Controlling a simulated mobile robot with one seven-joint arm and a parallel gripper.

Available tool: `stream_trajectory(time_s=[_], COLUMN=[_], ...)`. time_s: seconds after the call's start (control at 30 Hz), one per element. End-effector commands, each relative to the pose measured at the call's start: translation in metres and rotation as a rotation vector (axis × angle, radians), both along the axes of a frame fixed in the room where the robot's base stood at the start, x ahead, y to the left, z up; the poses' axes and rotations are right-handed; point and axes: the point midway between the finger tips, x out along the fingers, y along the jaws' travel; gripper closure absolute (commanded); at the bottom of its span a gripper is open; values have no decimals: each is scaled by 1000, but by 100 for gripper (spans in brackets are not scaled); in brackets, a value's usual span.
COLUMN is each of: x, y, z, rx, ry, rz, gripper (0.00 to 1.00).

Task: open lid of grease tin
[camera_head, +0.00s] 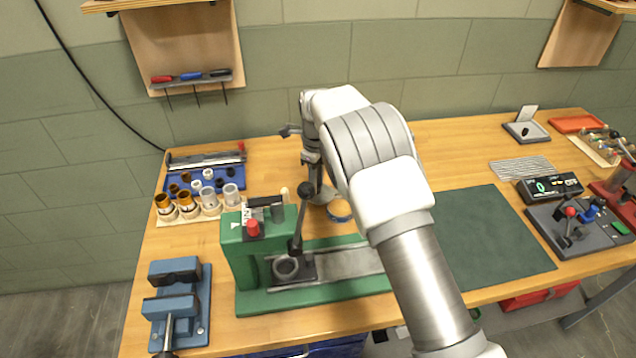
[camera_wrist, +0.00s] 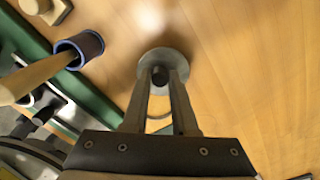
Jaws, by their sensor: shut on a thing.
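My gripper (camera_wrist: 161,76) points down and is shut on the dark knob of a round grey lid (camera_wrist: 181,62). The lid is off to the side of the grease tin (camera_wrist: 97,38), apart from it. The tin is a small blue-rimmed cup with a dark brown inside, and its top is open. In the head view the tin (camera_head: 339,218) shows as a blue ring on the bench, partly hidden by my arm. The lid (camera_head: 326,196) is beside it under my gripper. I cannot tell whether the lid touches the bench.
A green fixture (camera_head: 262,300) with an upright lever stands close to the tin. A blue vise (camera_head: 180,300) and a tray of fittings (camera_head: 228,178) are left. Bench behind the lid is clear.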

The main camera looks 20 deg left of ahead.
Motion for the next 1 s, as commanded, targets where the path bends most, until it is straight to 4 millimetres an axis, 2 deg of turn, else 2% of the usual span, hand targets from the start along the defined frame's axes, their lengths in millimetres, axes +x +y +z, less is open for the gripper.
stream_trajectory(time_s=[0.3, 0.83, 0.87, 1.0], x=[6, 7, 7, 7], y=[3, 4, 4, 3], z=[1, 1, 0, 0], rx=[1, 1, 1, 1], ry=[-1, 0, 0, 0], rz=[-114, -135, -135, -135], gripper=[100, 100, 70, 45])
